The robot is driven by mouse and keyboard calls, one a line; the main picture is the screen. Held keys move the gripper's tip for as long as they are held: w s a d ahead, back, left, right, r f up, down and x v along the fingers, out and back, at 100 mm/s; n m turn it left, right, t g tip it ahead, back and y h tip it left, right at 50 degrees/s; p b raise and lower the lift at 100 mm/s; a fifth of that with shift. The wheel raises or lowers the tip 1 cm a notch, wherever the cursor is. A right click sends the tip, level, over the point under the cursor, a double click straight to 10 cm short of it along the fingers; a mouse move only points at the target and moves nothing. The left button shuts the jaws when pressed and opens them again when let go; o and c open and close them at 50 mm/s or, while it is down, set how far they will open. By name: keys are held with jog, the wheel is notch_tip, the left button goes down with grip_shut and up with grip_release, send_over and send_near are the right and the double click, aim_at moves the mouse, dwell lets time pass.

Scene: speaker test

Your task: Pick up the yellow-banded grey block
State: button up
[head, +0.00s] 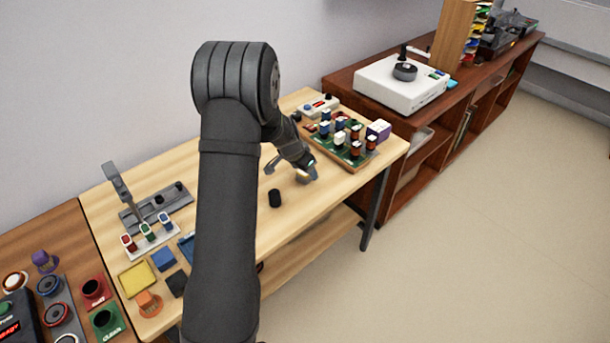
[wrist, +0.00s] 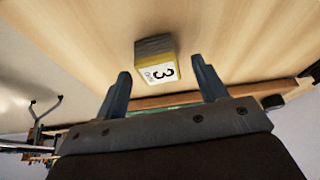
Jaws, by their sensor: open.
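The yellow-banded grey block (wrist: 157,62) shows in the wrist view on the light wood table. Its top is grey, a yellow band runs along it, and a white label with a black 3 faces the camera. My gripper (head: 290,172) is over the table in the head view. In the wrist view its two fingers are spread wide, with the block seen between and just beyond the fingertips. Nothing is held, and no contact shows. I cannot clearly make out the block in the head view, where my gripper is in the way.
A small black cylinder (head: 275,198) stands close to my gripper. A green board (head: 334,151) with several coloured pieces lies to the right, and a white and red device (head: 320,106) is behind. A grey fixture (head: 157,207) stands at left. Table between is mostly clear.

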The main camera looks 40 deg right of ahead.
jog(key=shift+x, duration=0.95)
jog(key=c, duration=1.1)
jog(key=shift+r, duration=0.1)
